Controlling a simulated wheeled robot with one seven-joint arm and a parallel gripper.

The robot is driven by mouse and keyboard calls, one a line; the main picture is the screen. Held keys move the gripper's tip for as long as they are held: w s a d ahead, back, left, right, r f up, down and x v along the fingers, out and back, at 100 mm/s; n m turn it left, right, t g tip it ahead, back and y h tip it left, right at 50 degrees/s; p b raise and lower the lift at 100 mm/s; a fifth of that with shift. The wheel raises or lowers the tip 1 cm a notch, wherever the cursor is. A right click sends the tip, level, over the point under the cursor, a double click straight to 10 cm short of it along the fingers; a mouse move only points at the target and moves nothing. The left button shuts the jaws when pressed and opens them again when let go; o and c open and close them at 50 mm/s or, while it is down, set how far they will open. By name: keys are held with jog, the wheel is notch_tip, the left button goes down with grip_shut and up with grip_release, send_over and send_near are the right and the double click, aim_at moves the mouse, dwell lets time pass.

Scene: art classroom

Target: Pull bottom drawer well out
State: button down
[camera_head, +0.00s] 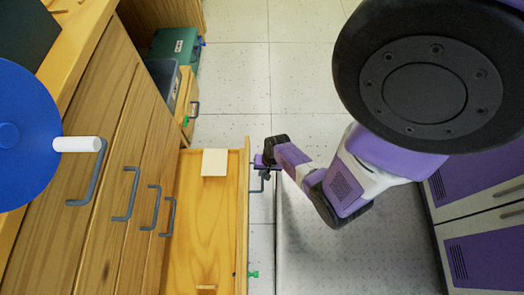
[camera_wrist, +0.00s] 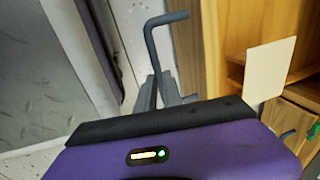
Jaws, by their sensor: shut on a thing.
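The wooden cabinet (camera_head: 75,130) stands on the left in the head view, with several grey-handled drawers. The bottom drawer (camera_head: 210,225) is out, with a wide stretch of its inside showing and its front panel (camera_head: 246,225) clear of the cabinet. Its grey bar handle (camera_head: 263,181) is on the outer face; the handle also shows in the wrist view (camera_wrist: 151,45). My gripper (camera_head: 264,168) is at the far part of the handle and shut on it. In the wrist view its fingers (camera_wrist: 158,92) close around the bar's lower end.
A cream flat piece (camera_head: 215,162) lies at the drawer's far end. A blue disc (camera_head: 25,135) with a white peg is at left. Beyond are a grey bin (camera_head: 165,80) and a green box (camera_head: 175,46). Tiled floor (camera_head: 290,75) is open beyond the drawer.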

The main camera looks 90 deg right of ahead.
jog(key=c, duration=1.5)
grip_release()
notch_tip(320, 180, up, 8)
jog(key=s+p, duration=0.1)
jog(key=p, duration=0.3)
jog(key=shift+s+f, duration=0.2)
jog(key=shift+s, duration=0.05)
